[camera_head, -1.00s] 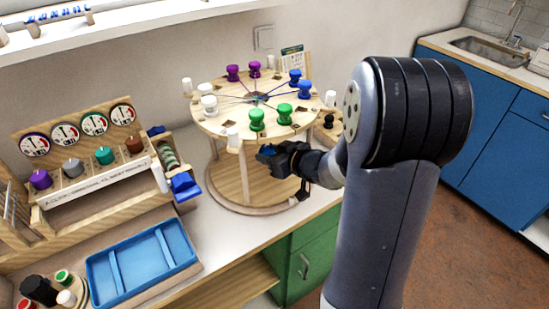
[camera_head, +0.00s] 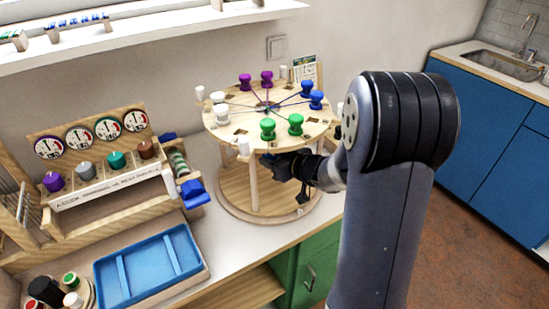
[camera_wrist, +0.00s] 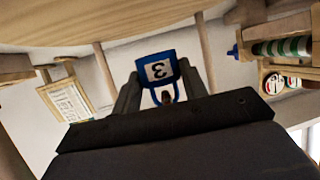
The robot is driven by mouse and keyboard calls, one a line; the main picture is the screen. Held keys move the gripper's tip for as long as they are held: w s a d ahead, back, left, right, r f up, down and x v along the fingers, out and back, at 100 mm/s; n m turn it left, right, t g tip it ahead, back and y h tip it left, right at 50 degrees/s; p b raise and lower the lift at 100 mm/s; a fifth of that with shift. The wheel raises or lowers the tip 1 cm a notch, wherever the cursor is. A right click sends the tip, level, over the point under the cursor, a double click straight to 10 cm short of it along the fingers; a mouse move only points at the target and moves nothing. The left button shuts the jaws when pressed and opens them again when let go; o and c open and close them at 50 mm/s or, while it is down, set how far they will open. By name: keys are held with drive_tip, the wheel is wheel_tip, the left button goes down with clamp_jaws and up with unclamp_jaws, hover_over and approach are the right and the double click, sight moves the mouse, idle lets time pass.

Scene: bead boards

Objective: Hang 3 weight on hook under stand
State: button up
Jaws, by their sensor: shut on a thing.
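The stand (camera_head: 222,132) is a round two-level wooden table with a top disc, posts and a base disc. My gripper (camera_head: 268,161) reaches in just under the near edge of the top disc. In the wrist view it (camera_wrist: 160,92) is shut on a blue weight (camera_wrist: 152,56) with a white label that reads 3 upside down. The weight is held between the two fingers, with a blue loop toward the palm. The hook under the stand cannot be made out.
Green, blue, purple and white knobs stand on the top disc. Stand posts flank the gripper closely. A wooden gauge rack (camera_head: 100,185) and a blue tray (camera_head: 112,279) are at left. A sign (camera_head: 305,68) stands behind the stand. Free counter lies in front of the base.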

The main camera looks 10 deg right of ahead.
idle(0.3)
drive_tip(key=o, duration=1.3)
drive_tip(key=shift+p+v, duration=0.9)
drive_tip(key=shift+v, duration=4.55)
drive_tip(key=shift+w, duration=0.1)
drive_tip(key=b+x, duration=0.2)
drive_tip(key=x, duration=0.8)
drive_tip(key=shift+w+a+f, duration=0.15)
drive_tip(key=shift+w+f, duration=0.05)
drive_tip(key=shift+f, duration=0.05)
drive_tip(key=shift+s+r, duration=0.35)
drive_tip(key=shift+s, duration=0.2)
